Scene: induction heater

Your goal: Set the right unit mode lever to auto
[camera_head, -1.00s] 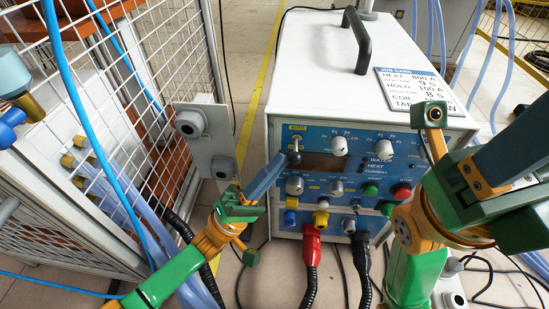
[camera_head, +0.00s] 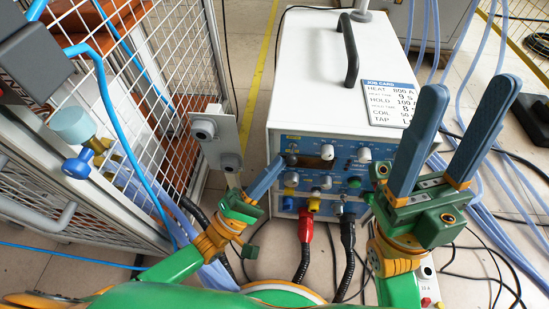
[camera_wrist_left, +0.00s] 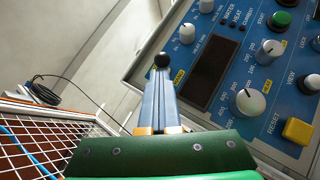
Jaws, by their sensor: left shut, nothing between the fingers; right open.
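The heater unit (camera_head: 310,70) has a blue front panel. Its mode lever, with a black ball knob (camera_head: 291,160), sits at the panel's upper left, below a small yellow label (camera_head: 293,137). My left gripper (camera_head: 280,163) is shut and empty, its blue fingertips at the knob. In the left wrist view the knob (camera_wrist_left: 162,60) appears right at the tips of the fingers (camera_wrist_left: 160,80); I cannot tell whether they touch. The lever's stem is mostly hidden. My right gripper (camera_head: 471,82) is open and empty, fingers pointing up, in front of the unit's right side.
A job card (camera_head: 393,100) lies on the unit's top, near its black handle (camera_head: 349,50). Red (camera_head: 305,228) and black (camera_head: 347,232) cable plugs enter the lower front. A mesh fence (camera_head: 150,75) and a grey plate with knobs (camera_head: 217,140) stand on the left.

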